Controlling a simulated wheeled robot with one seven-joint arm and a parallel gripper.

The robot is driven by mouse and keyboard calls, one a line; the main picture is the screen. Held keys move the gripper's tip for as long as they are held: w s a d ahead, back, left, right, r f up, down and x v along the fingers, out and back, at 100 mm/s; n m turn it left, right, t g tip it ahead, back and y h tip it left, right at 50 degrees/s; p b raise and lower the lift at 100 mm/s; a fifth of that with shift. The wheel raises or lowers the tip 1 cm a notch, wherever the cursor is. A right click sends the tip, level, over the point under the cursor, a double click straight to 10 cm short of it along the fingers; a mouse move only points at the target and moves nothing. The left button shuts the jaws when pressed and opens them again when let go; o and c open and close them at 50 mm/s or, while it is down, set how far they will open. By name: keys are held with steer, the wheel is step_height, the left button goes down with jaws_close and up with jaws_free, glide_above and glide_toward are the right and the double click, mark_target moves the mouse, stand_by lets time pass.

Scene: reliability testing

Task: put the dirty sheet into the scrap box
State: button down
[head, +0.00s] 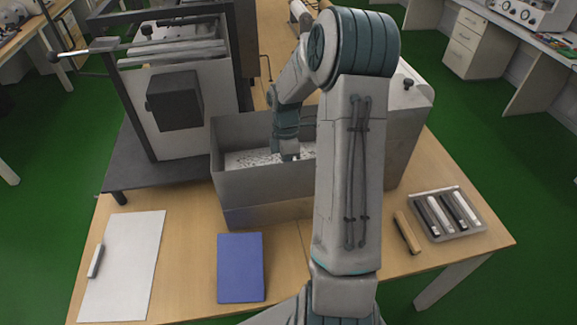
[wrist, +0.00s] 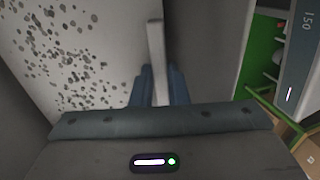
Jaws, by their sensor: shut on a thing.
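The dirty sheet is white with dark grey specks. In the head view the sheet (head: 250,158) is inside the open grey box (head: 262,185), likely the scrap box, below its rim. In the wrist view the speckled sheet (wrist: 75,55) fills the upper left, with a pale raised bar (wrist: 156,45) along its edge. My gripper (wrist: 157,88) is shut on that bar; its blue fingers stand on both sides. In the head view my gripper (head: 289,157) reaches down into the box, partly hidden. I cannot tell whether the sheet rests on the box floor.
A clean white sheet (head: 130,262) with a small bar lies at the table's front left. A blue pad (head: 241,268) lies in front of the box. A wooden-handled tool (head: 407,232) and a tray (head: 472,231) of markers lie right. A machine (head: 170,100) stands left.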

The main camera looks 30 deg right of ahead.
steer(key=c, duration=1.7)
jaws_free()
steer(key=shift+r, duration=0.15)
steer(key=a+v, duration=0.1)
steer(key=v, duration=1.1)
steer(key=s+a+r+m+t+h, duration=0.1)
steer(key=s+a+r+m, duration=0.2)
steer(key=r, duration=0.1)
steer(key=s+a+r+m+t, duration=0.1)
steer(key=s+a+m+t, duration=0.1)
steer(key=s+a+m, duration=0.3)
steer(key=s+a+r+m+t, duration=0.1)
steer(key=s+a+m+t, duration=0.2)
steer(key=s, duration=1)
steer(key=shift+s+a+m+t+b, duration=0.15)
steer(key=shift+a+m+t+b, duration=0.2)
steer(key=shift+a+m, duration=1.2)
steer(key=shift+d+m, duration=0.35)
